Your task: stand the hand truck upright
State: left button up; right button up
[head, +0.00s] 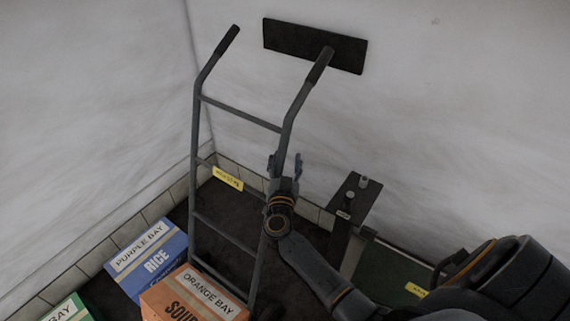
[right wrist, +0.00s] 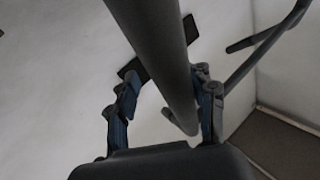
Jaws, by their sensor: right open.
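The grey hand truck (head: 240,113) is in the middle of the head view, with its two black-gripped handles uppermost near the wall. Its rails run close to vertical; I cannot tell exactly how much it leans. Its foot is partly hidden by boxes. My right gripper (head: 285,166) is at the truck's right rail, about mid-height, with its fingers open. In the right wrist view the rail (right wrist: 160,50) runs between the two blue-grey fingers (right wrist: 165,105), with gaps showing beside it. My left gripper is not in view.
A blue rice box (head: 152,262), an orange soup box (head: 195,298) and a green box (head: 68,310) stand in front of the truck. A dark panel (head: 315,45) is on the wall behind the handles. A dark bracket (head: 350,199) stands right of my gripper.

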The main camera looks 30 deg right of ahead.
jog(key=p+v, duration=0.4)
jog(key=v, duration=1.2)
jog(key=shift+p, duration=0.3)
dwell(0.6)
jog(key=shift+d, duration=0.1)
jog(key=shift+f+p, duration=0.1)
jog(key=shift+p, duration=0.2)
